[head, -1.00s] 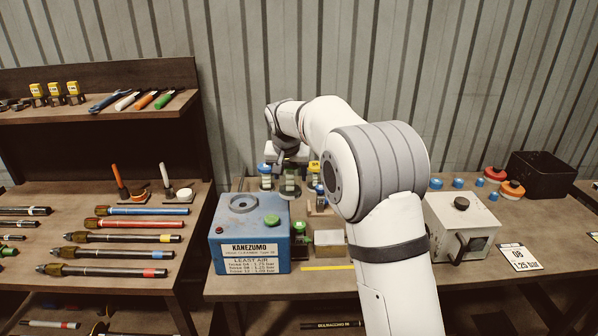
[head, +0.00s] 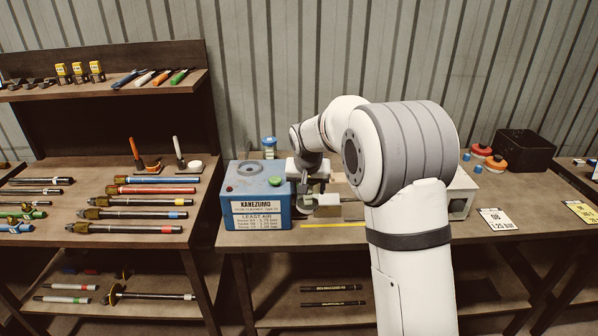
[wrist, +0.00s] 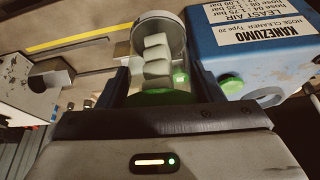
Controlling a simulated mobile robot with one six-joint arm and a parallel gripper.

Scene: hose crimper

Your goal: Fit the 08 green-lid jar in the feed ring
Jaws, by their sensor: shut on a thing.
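In the wrist view my gripper (wrist: 164,84) is shut on a clear jar (wrist: 157,50) with several white pieces inside. Green shows at its near end, between my fingers, which fits a green lid; I cannot read a number on it. In the head view my gripper (head: 308,200) is low, just right of the blue hose cleaner (head: 257,205), and mostly hides the jar. A dark round ring (head: 248,168) is on top of the cleaner; I cannot tell if this is the feed ring.
A green button (head: 275,181) is on the cleaner's top. A blue-lidded jar (head: 269,146) stands behind. My arm hides much of the right bench.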

